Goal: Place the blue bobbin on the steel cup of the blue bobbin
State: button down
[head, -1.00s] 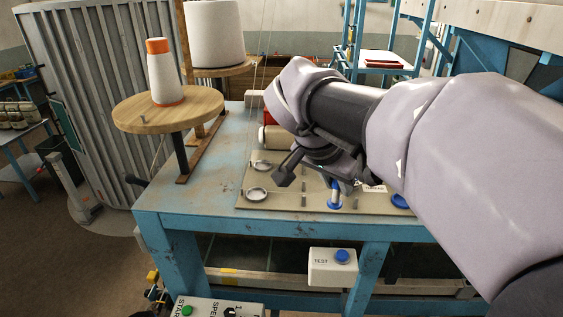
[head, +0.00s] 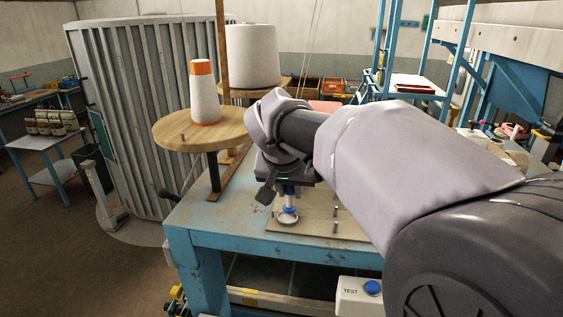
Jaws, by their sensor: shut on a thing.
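My gripper (head: 287,184) points down over the left part of the beige board (head: 318,224). It is shut on the blue bobbin (head: 289,201), which hangs upright with a pale stem between blue ends. A steel cup (head: 287,222) shows directly below the bobbin as a shiny ring. The bobbin's lower end overlaps the cup in the picture; I cannot tell whether they touch. My arm hides the right and back of the board, and the other cup is not visible.
A round wooden stand (head: 178,134) with an orange-topped cone (head: 204,95) is close to the left of my gripper. A large white spool (head: 252,57) stands behind. A TEST box (head: 358,299) is at the blue bench's (head: 228,228) front.

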aim_at(288, 200)
jog(key=x, duration=0.3)
jog(key=shift+a+f, duration=0.3)
jog(key=shift+a, duration=0.05)
jog(key=shift+f, duration=0.3)
jog(key=shift+f, duration=0.2)
jog(key=c, duration=1.2)
grip_release()
